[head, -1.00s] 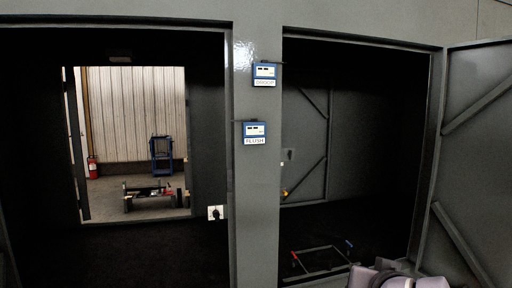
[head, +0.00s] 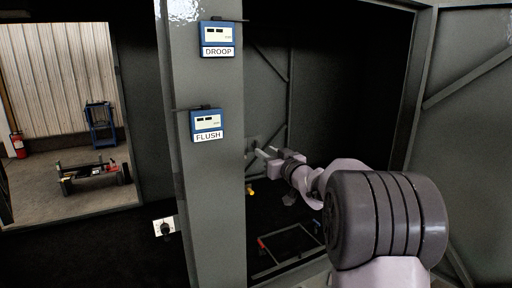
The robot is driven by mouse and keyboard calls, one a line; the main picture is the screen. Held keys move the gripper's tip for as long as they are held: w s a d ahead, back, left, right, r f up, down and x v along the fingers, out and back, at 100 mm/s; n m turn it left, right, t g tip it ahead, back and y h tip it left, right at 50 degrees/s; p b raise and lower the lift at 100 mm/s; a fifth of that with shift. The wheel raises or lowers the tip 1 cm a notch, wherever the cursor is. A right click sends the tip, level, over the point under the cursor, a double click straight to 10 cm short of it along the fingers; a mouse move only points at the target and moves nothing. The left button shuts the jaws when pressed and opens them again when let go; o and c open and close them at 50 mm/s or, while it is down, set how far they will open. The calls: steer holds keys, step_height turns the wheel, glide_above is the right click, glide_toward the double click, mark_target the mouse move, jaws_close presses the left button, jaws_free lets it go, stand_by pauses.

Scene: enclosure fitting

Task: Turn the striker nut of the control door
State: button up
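My gripper (head: 266,153) reaches through the right opening, in front of the braced dark door panel (head: 268,85) inside. Its fingertips are close to a small light fitting on that panel, beside the post's right edge. The fitting is too small and partly covered, so I cannot tell whether it is the striker nut or whether my gripper touches it. The finger gap is not clear. A yellow-orange knob (head: 250,190) shows just below the gripper.
A grey post (head: 205,190) carries blue gauges labelled DROOP (head: 217,39) and FLUSH (head: 207,125). An open braced door (head: 470,130) stands at the right. A low frame (head: 290,250) lies on the floor. A wheeled cart (head: 92,174) stands beyond the left opening.

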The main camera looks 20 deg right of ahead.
mark_target(257, 146)
steer(key=w, duration=0.6)
steer(key=shift+a+r, duration=0.1)
steer(key=shift+a, duration=0.05)
steer(key=shift+s, duration=0.1)
jaws_close()
